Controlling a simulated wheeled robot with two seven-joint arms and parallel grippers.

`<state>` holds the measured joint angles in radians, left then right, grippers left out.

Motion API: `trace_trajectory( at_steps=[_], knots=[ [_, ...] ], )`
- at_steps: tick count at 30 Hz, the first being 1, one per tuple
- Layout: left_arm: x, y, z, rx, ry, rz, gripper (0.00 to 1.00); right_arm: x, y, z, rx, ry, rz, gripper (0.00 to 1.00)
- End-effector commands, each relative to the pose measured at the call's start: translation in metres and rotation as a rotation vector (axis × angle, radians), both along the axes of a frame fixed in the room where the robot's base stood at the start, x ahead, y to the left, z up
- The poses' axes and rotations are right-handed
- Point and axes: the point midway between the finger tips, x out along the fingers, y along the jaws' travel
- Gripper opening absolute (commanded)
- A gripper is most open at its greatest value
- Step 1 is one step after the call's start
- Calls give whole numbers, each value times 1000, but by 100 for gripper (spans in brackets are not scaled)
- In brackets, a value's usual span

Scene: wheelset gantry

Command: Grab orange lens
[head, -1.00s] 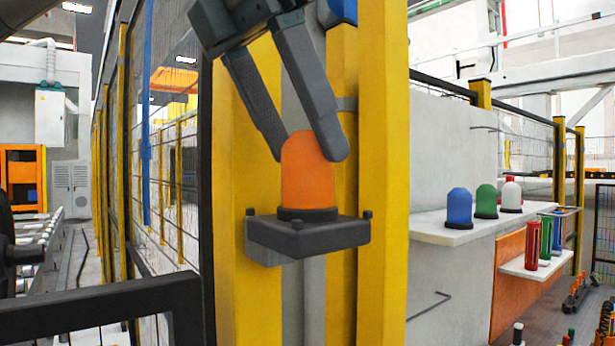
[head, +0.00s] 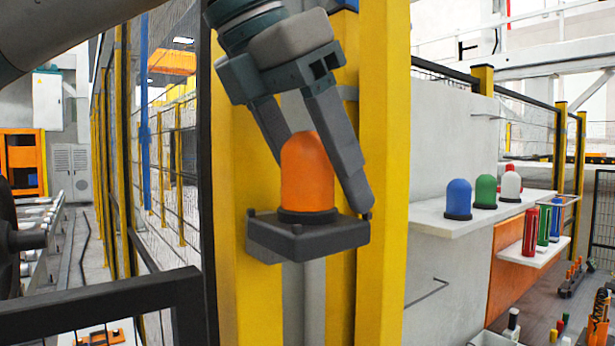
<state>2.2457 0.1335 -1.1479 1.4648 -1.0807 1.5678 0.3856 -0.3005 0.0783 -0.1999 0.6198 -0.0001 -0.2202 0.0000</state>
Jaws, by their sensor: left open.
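The orange lens (head: 307,172) is a dome standing upright on a dark square base plate (head: 308,238) fixed to the yellow post. My left gripper (head: 322,180) reaches down from above, open, with its fingers around the lens. One finger passes along the right side of the lens, its tip low by the plate's right corner. The other finger goes down on the upper left, its lower end hidden behind the lens. I cannot tell whether either finger touches the lens. My right gripper is not in view.
Yellow posts (head: 385,180) stand directly behind and beside the lens. A lower shelf holds coloured cylinders. A black rail (head: 95,310) crosses the lower left.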

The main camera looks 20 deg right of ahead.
Motion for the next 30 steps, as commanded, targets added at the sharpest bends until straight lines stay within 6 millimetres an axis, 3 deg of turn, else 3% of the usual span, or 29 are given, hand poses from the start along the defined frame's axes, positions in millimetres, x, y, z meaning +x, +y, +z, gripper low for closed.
trace_trajectory(
  at_steps=[4,9,10,23,30],
  knots=[
    [0,0,0,0,0,0,58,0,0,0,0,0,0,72],
    [0,0,0,0,0,0,18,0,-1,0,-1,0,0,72],
    [0,0,0,0,0,0,13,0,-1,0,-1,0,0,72],
    [0,0,4,-1,0,0,13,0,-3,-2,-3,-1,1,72],
    [0,-1,20,-1,-1,0,13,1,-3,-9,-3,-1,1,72]
  ],
)
